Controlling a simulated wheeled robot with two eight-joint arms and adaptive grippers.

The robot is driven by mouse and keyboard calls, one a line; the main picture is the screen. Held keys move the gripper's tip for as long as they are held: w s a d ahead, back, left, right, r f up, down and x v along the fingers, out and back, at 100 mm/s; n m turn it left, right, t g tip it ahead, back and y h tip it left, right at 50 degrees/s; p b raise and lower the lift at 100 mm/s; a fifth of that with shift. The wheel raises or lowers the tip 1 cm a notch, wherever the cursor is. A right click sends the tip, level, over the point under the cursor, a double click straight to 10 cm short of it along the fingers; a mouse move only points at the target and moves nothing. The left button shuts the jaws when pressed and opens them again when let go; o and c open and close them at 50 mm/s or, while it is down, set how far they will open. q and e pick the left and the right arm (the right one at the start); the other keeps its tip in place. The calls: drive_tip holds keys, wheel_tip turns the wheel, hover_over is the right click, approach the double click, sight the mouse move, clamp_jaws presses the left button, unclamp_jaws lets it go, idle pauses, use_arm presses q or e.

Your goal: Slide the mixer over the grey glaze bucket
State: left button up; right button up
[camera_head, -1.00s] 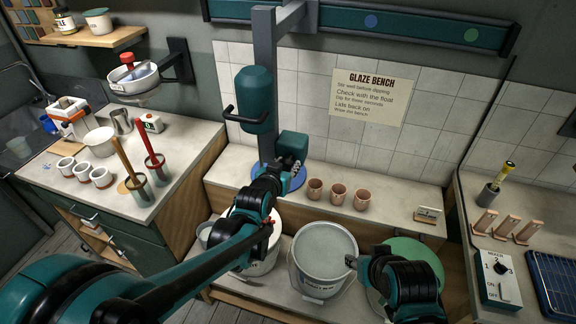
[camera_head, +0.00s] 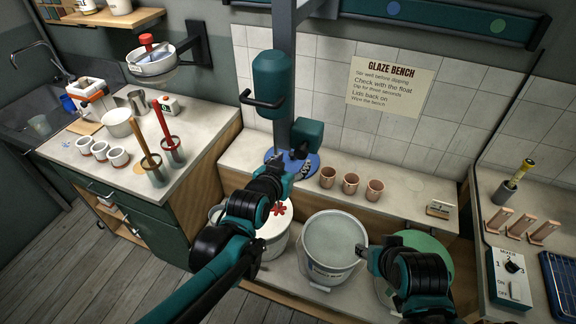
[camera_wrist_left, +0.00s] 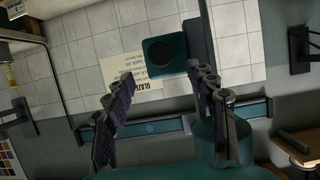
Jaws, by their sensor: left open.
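The teal mixer (camera_head: 272,85) with its black side handle (camera_head: 262,102) hangs on a grey post below the teal rail, left of the grey glaze bucket (camera_head: 325,268). That bucket stands on the low ledge with pale grey liquid showing. In the left wrist view, the open fingers (camera_wrist_left: 162,85) frame the teal box (camera_wrist_left: 165,55); the teal cylinder (camera_wrist_left: 222,140) is beside the right finger. My right gripper (camera_head: 362,252) is at the bucket's right rim; its jaw opening is unclear.
A white bucket (camera_head: 275,245) with a red knob-like part stands left, partly behind my left arm. A green round top (camera_head: 430,245) lies right, behind my right arm. Several pink cups (camera_head: 350,184) line the shelf. The rail (camera_head: 440,25) runs clear to the right.

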use_arm(q)
drive_tip(key=shift+v, duration=1.4)
